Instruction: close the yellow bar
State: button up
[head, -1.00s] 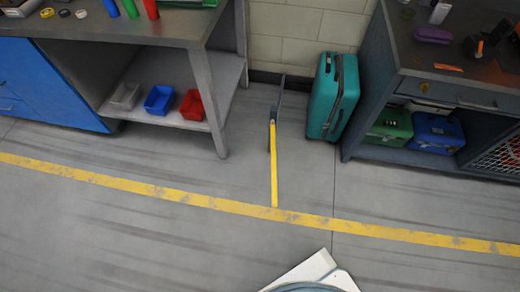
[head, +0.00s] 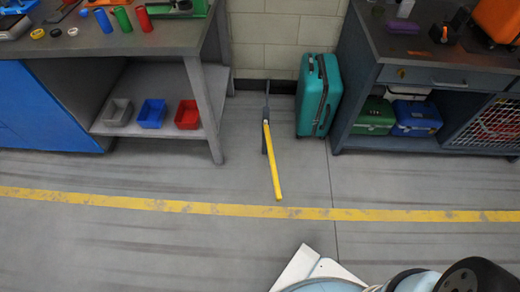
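The yellow bar (head: 273,162) is a thin straight bar in the middle of the head view. Its far end meets a dark grey post (head: 265,112) near the wall, and its near end points toward me, just short of the yellow floor line. From this angle I cannot tell how high it stands above the floor. Part of my own arm shows at the bottom right, but my gripper is not in view. Nothing touches the bar.
A teal suitcase (head: 318,95) stands right of the post. A workbench (head: 90,40) with small bins on its shelf is at left, another bench (head: 430,62) at right. A yellow line (head: 400,215) crosses the floor. The grey floor (head: 150,250) in front is clear.

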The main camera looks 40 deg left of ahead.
aim_at(274, 169)
jog(key=z, duration=1.1)
jog(key=i, duration=0.1)
jog(key=u, duration=2.85)
jog(key=i, duration=1)
jog(key=z, duration=0.15)
jog(key=k, duration=0.9)
jog(key=u, duration=0.15)
jog(key=i, duration=0.75)
